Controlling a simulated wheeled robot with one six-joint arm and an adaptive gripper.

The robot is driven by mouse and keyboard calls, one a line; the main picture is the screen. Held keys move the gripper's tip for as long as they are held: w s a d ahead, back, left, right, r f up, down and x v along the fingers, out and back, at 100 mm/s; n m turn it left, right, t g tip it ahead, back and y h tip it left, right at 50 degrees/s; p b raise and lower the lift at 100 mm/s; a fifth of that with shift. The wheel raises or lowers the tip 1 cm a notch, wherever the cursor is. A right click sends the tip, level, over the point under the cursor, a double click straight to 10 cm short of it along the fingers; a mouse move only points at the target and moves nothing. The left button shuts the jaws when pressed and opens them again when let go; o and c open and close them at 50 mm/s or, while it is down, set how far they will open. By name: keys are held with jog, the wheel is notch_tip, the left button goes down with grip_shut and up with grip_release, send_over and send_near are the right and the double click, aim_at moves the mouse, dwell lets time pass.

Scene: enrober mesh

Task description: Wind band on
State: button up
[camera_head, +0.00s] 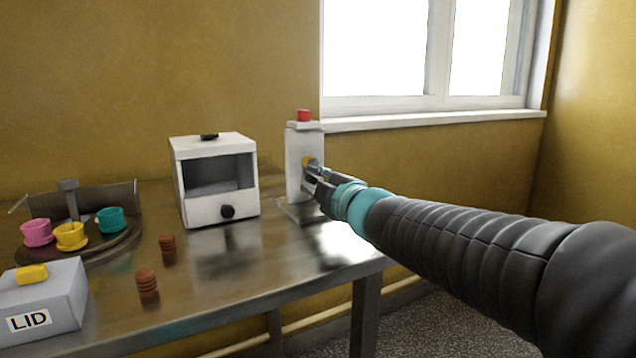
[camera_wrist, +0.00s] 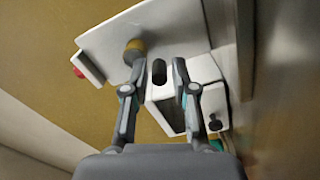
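A white upright post (camera_head: 293,160) with a red button (camera_head: 304,115) on top stands at the table's right end. My gripper (camera_head: 314,178) is close to this knob in the head view and partly covers the post. In the wrist view the fingers (camera_wrist: 159,70) are apart with nothing held between them. The knob (camera_wrist: 134,48) shows just beyond the left fingertip, not between the fingers. Whether that fingertip touches it, I cannot tell. No marking for the wind band is readable.
A white open-fronted box (camera_head: 213,145) with a black front knob (camera_head: 227,212) stands left of the post. Further left are a turntable (camera_head: 115,245) with pink, yellow and teal cups, two brown ribbed pieces (camera_head: 147,283), and a grey LID box (camera_head: 65,290). The table's front middle is clear.

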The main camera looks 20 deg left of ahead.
jog(key=shift+o, duration=0.2)
jog(key=shift+d, duration=0.1)
jog(key=v, duration=1.2)
